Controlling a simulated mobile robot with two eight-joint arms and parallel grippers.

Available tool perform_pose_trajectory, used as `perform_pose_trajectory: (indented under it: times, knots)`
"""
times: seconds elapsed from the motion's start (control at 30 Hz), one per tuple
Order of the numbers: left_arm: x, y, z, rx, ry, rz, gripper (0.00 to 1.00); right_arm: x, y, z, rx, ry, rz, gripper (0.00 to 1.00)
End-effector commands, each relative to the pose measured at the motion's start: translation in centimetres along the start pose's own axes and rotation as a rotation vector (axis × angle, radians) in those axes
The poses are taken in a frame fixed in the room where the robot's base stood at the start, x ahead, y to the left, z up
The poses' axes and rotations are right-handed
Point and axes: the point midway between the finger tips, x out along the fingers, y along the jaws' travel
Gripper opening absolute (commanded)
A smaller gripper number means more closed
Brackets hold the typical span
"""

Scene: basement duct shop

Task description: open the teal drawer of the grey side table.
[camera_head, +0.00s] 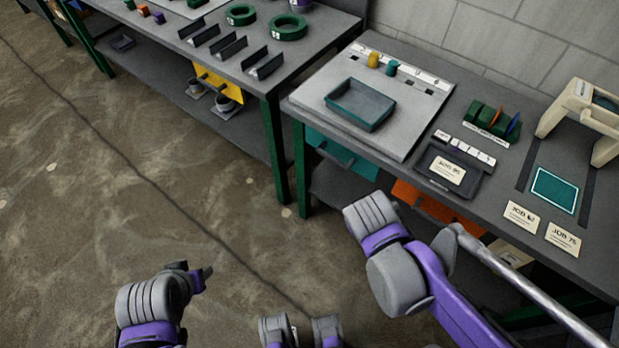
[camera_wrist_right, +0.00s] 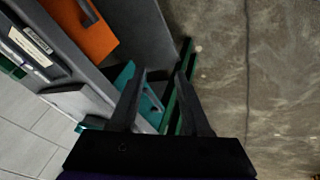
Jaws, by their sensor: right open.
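The teal drawer (camera_head: 352,161) is under the left part of the grey side table (camera_head: 410,180), its front close under the tabletop edge; it looks shut. It also shows in the right wrist view (camera_wrist_right: 146,108), with a bar handle (camera_wrist_right: 153,97) seen between my fingers. My right gripper (camera_wrist_right: 161,73) is open and empty, its fingers pointing toward the drawer front, apparently short of the handle. In the head view my right wrist hides its fingers. My left gripper (camera_head: 203,278) is low at the left over the floor, away from the table; its jaw opening is unclear.
An orange drawer (camera_head: 425,203) sits right of the teal one. The tabletop holds a teal tray (camera_head: 360,104), a dark job tray (camera_head: 447,170) and job cards (camera_head: 521,217). Another bench (camera_head: 270,72) with green legs stands at left. The floor in front is clear.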

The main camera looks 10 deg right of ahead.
Motion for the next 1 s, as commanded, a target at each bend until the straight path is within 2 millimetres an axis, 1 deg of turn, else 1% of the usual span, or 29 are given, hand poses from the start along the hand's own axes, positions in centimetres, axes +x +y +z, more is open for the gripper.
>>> perform_pose_trajectory:
  times: [0.03, 0.17, 0.2, 0.27, 0.3, 0.37, 0.4, 0.5, 0.6, 0.73, 0.83, 1.0]
  knots:
    - [2.3, 0.0, 1.6, 0.0, -0.01, 0.0, 0.5, 2.9, -0.2, -0.3, -0.066, -0.019, 0.065, 0.47]
    - [5.6, 0.0, 3.5, 0.0, -0.022, 0.0, 0.5, 7.2, 0.7, -2.7, -0.216, -0.044, 0.272, 0.47]
    - [6.7, 0.0, 4.1, 0.0, -0.025, 0.0, 0.5, 8.6, 0.8, -3.7, -0.26, -0.046, 0.341, 0.47]
    - [8.4, 0.0, 4.9, 0.0, -0.032, 0.0, 0.5, 10.6, 0.6, -5.3, -0.323, -0.042, 0.45, 0.47]
    - [9.6, 0.0, 5.5, 0.0, -0.036, 0.0, 0.5, 11.9, 0.3, -6.4, -0.361, -0.036, 0.523, 0.47]
    - [11.4, 0.0, 6.3, 0.0, -0.043, 0.0, 0.5, 13.8, -0.4, -8.2, -0.414, -0.019, 0.636, 0.47]
    - [12.7, 0.0, 6.8, 0.0, -0.048, 0.0, 0.5, 14.9, -1.1, -9.4, -0.445, -0.004, 0.708, 0.47]
    - [15.3, 0.0, 7.8, 0.0, -0.058, 0.0, 0.5, 17.0, -3.3, -11.9, -0.503, 0.044, 0.877, 0.47]
    - [17.2, 0.0, 8.4, 0.0, -0.064, 0.0, 0.5, 18.2, -5.4, -13.7, -0.535, 0.095, 1.008, 0.47]
    - [18.4, 0.0, 8.8, 0.0, -0.067, 0.0, 0.5, 18.5, -7.2, -15.0, -0.553, 0.142, 1.112, 0.47]
    - [18.5, 0.0, 8.8, 0.0, -0.068, 0.0, 0.5, 18.4, -7.7, -15.3, -0.556, 0.157, 1.143, 0.47]
    - [18.4, 0.0, 8.8, 0.0, -0.067, 0.0, 0.5, 18.1, -7.7, -15.3, -0.556, 0.159, 1.148, 0.47]
